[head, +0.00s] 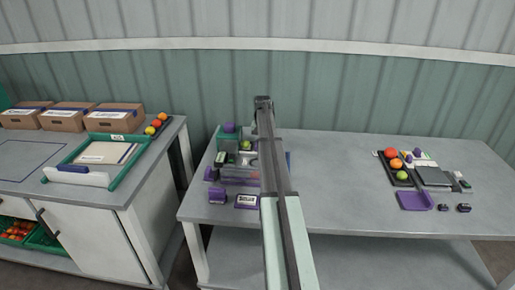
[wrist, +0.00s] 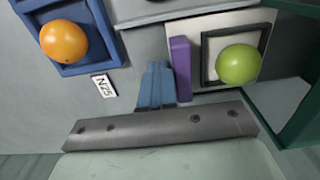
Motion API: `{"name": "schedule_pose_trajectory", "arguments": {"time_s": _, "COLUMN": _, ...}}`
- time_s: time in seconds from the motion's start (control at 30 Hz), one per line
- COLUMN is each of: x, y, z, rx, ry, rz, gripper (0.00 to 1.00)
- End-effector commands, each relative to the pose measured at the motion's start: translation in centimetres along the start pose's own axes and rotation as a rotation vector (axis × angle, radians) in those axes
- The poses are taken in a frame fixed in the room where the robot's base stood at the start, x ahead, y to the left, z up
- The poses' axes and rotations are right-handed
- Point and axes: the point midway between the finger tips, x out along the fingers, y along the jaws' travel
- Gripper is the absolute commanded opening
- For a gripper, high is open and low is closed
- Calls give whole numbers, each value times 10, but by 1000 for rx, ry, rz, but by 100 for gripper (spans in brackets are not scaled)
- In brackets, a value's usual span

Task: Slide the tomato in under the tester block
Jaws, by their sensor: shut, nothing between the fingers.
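A green tomato (wrist: 238,64) sits in a dark square frame on a pale plate (wrist: 205,24) at the upper right of the wrist view. An upright purple bar (wrist: 180,68) stands just left of that frame. My gripper (wrist: 158,68) shows blue fingers closed together and empty, left of the purple bar and apart from the tomato. In the head view, a green tomato (head: 246,145) shows among the gear at the left end of the right table, beside my arm. I cannot make out which part is the tester block. My fingers are hidden in the head view.
An orange tomato (wrist: 63,41) sits in a blue tray (wrist: 78,69) left of my fingers, near an "N25" label (wrist: 103,85). A dark green wall (wrist: 300,110) rises at the right. In the head view, the middle of the right table (head: 335,170) is clear.

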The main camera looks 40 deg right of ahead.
Motion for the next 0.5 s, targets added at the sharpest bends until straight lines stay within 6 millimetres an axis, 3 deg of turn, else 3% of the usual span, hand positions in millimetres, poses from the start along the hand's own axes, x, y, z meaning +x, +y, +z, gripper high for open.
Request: {"name": "schedule_pose_trajectory", "arguments": {"time_s": 0.5, "x": 0, "y": -13, "z": 0, "rx": -1, "ry": 0, "rz": -1, "gripper": 0}}
